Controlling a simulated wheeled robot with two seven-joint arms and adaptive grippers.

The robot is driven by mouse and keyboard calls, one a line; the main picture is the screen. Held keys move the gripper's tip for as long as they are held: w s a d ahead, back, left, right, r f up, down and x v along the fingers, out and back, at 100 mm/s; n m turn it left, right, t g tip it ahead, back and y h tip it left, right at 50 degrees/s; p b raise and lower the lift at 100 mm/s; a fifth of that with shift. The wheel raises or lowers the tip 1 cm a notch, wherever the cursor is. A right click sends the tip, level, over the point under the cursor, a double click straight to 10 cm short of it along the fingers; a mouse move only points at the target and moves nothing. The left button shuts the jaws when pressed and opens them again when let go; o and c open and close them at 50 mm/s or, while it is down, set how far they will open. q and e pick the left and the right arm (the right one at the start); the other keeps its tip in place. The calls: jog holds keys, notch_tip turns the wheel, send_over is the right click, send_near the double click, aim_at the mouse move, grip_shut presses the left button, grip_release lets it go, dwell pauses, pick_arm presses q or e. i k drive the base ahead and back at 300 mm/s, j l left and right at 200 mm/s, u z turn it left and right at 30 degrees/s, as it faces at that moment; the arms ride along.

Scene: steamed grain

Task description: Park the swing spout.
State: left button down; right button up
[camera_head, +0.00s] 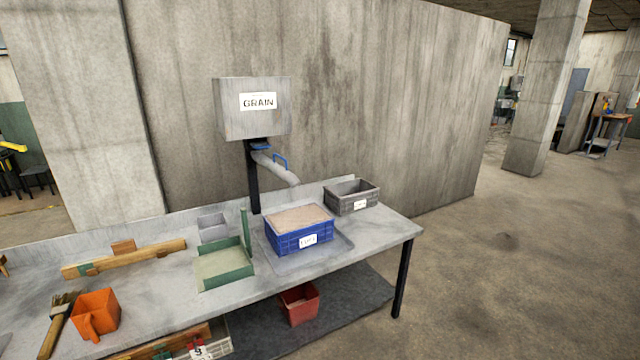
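The swing spout (279,171) is a grey angled pipe under a grey box labelled GRAIN (252,108). The crate is filled nearly to the rim with pale grain and has a white label whose text is too small to read surely. Neither of my grippers is in view.
A grey bin (352,197) stands right of the crate. A green tray (224,268), small grey box (212,226), wooden bar (125,258), orange scoop (96,315) and brush (62,315) lie left. A red bin (300,304) sits below. Floor at right is clear.

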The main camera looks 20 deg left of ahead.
aim_at(281, 172)
jog(key=i+l+z, duration=0.1)
jog(key=i, duration=0.35)
jog(key=i+l, duration=0.3)
jog(key=i+z, duration=0.05)
jog(key=i, duration=0.05)
